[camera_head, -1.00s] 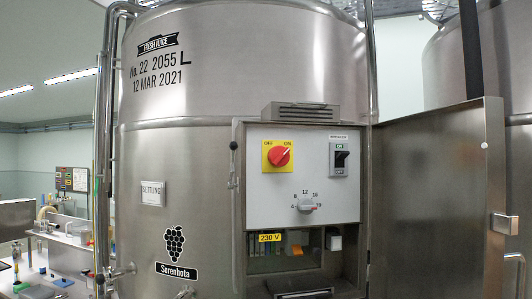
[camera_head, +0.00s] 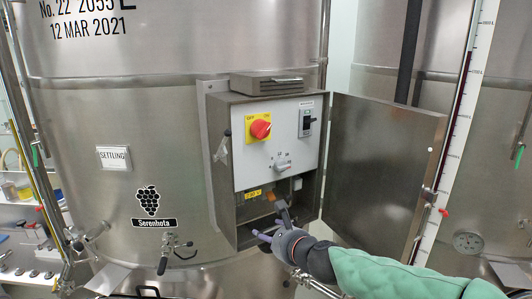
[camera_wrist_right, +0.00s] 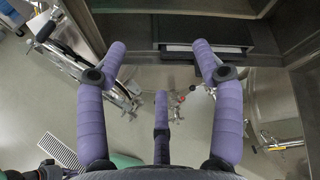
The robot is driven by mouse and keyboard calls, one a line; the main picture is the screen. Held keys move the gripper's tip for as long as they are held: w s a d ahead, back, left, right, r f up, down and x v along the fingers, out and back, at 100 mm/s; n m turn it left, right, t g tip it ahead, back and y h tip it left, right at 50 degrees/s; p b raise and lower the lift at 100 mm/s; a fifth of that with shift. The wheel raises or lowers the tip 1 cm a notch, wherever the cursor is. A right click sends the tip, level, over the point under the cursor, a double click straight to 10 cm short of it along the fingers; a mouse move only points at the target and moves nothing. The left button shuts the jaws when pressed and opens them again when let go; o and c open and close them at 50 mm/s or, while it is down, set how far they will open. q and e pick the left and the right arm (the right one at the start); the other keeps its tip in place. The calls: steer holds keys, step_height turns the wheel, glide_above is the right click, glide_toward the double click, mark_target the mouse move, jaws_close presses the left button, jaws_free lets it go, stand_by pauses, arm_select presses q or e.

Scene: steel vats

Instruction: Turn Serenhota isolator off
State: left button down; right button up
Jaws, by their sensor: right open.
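The Serenhota isolator is a red rotary knob on a yellow plate (camera_head: 260,128) marked OFF and ON. It sits at the upper left of the white panel in the open steel control box. In the earlier, clearer head view its white mark points up and right, toward ON. The Serenhota label (camera_head: 154,223) with its grapes is on the vat left of the box. My right gripper (camera_head: 272,221) is by the lower opening of the box, below the knob and apart from it. In the right wrist view its purple fingers (camera_wrist_right: 160,52) are spread with nothing between them. My left gripper is not in view.
A grey rotary dial (camera_head: 283,166) and a black toggle switch (camera_head: 307,122) share the panel. The box door (camera_head: 384,165) stands open to the right. A valve (camera_head: 174,250) sticks out of the vat left of the box.

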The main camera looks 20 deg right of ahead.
steer(key=s+r+m+t+p, duration=0.3)
steer(key=r+m, duration=0.1)
steer(key=r, duration=1.3)
steer(key=m+t+y+p, duration=0.2)
steer(key=m, duration=0.1)
glide_toward(266, 129)
arm_select(q)
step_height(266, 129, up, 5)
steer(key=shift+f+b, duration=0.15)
steer(key=shift+b, duration=0.75)
arm_select(e)
steer(key=x, duration=0.9)
steer(key=shift+w+a+f, duration=0.1)
steer(key=shift+w+a, duration=0.1)
steer(key=shift+w, duration=0.2)
steer(key=shift+s, duration=0.1)
steer(key=c, duration=1.1)
